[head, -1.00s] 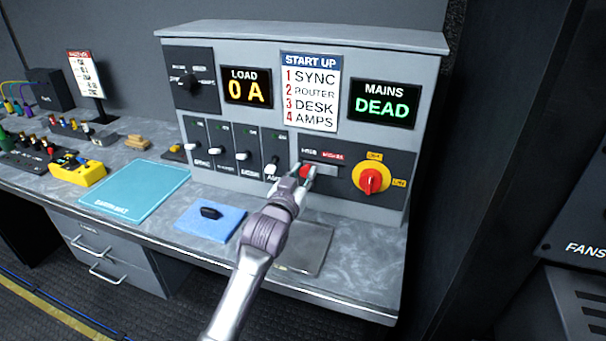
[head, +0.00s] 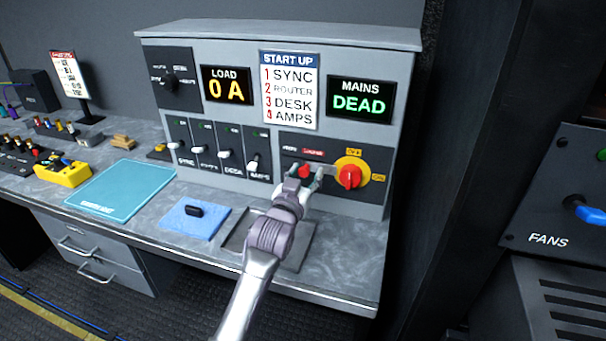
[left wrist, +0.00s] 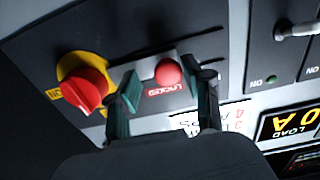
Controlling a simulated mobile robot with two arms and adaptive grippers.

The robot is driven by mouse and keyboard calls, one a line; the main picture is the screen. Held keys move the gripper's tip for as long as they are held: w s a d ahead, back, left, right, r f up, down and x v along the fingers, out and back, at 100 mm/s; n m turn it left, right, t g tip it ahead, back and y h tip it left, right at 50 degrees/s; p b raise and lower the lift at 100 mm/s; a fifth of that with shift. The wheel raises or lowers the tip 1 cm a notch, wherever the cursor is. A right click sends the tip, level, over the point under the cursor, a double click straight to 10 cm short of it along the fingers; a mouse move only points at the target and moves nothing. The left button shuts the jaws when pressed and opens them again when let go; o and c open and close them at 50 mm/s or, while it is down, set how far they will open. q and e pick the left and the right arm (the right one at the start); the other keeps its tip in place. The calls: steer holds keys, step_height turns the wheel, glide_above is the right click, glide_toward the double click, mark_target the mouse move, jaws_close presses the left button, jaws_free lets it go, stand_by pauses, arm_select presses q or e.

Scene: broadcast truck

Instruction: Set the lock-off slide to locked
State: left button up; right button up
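The lock-off slide's round red knob (head: 305,171) is on the dark lower-right panel of the grey console, just below the red LOCKED label (head: 313,153). In the left wrist view the knob (left wrist: 168,72) lines up with the upside-down LOCKED label (left wrist: 165,90). My left gripper (head: 305,174) is at the slide, its fingers apart on either side of the knob. It also shows in the left wrist view (left wrist: 163,78); its right-hand fingertip is close to the knob, and I cannot tell whether it touches. My right gripper is out of view.
A red rotary switch on a yellow plate (head: 349,177) is close to the right of the slide. Several lever switches (head: 225,154) are to the left. The MAINS display (head: 361,100) reads DEAD. A blue pad (head: 189,221) lies on the desk.

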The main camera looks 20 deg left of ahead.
arm_select(q)
steer(key=shift+a, duration=0.2)
steer(key=shift+s, duration=0.25)
steer(key=s, duration=1.1)
steer(key=shift+s, duration=0.3)
steer(key=shift+a, duration=0.1)
